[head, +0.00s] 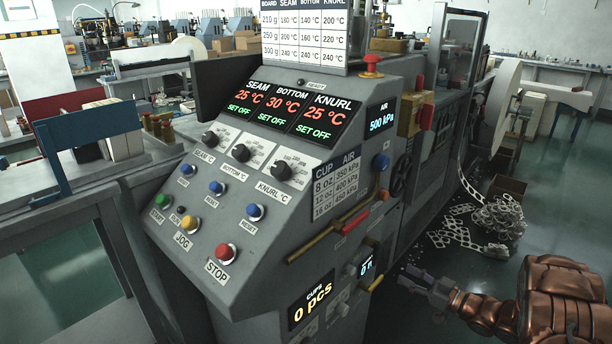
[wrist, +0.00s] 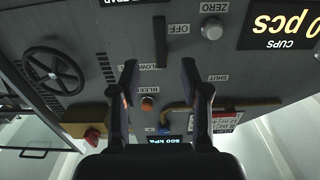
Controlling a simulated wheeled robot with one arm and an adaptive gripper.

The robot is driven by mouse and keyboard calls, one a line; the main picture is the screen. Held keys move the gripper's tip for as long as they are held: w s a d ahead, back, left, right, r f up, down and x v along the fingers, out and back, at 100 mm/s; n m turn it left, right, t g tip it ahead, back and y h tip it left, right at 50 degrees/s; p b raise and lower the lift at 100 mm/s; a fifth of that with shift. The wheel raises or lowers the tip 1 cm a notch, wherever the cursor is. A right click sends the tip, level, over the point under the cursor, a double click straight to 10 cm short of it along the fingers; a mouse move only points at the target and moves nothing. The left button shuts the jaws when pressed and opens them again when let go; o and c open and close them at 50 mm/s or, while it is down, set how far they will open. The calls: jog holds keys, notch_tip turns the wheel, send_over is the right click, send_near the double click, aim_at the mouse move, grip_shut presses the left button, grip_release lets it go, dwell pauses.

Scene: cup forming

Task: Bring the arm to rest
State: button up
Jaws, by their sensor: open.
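My gripper (head: 424,283) is at the lower right of the head view, low beside the right side of the grey control console (head: 215,258), with my copper arm behind it. In the wrist view my gripper (wrist: 160,85) shows two dark fingers, spread apart with nothing between them. The console's side panel fills the wrist view upside down. An orange-red knob (wrist: 147,103) appears between the fingers, on the panel beyond them. I cannot tell whether the fingers touch the panel.
The console has a red stop button (head: 222,251), a red-handled lever (head: 355,221) and a handwheel (head: 401,174). A heap of paper scrap (head: 498,217) lies on the floor behind my arm. A table (head: 60,190) stands at left. Open floor shows at right.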

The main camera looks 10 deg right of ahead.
jog(key=w+d+r+m+g+h, duration=0.35)
jog(key=w+d+r+h, duration=0.45)
jog(key=h, duration=0.5)
jog(key=s+a+r+m+g+h, duration=0.3)
jog(key=s+r+g, duration=0.25)
jog(key=s, duration=0.45)
jog(key=s+a+r+g+y, duration=0.1)
jog(key=s+a+g+y, duration=0.25)
jog(key=s+a, duration=1.35)
jog(key=s+a+r+g+y, duration=0.2)
jog(key=s+a+g, duration=0.3)
jog(key=s+a, duration=1.15)
notch_tip(320, 180, up, 18)
jog(key=s+d+t+p, duration=0.1)
jog(key=s+d+p, duration=0.1)
jog(key=p, duration=1.5)
jog(key=shift+d, duration=0.25)
jog(key=shift+m, duration=0.25)
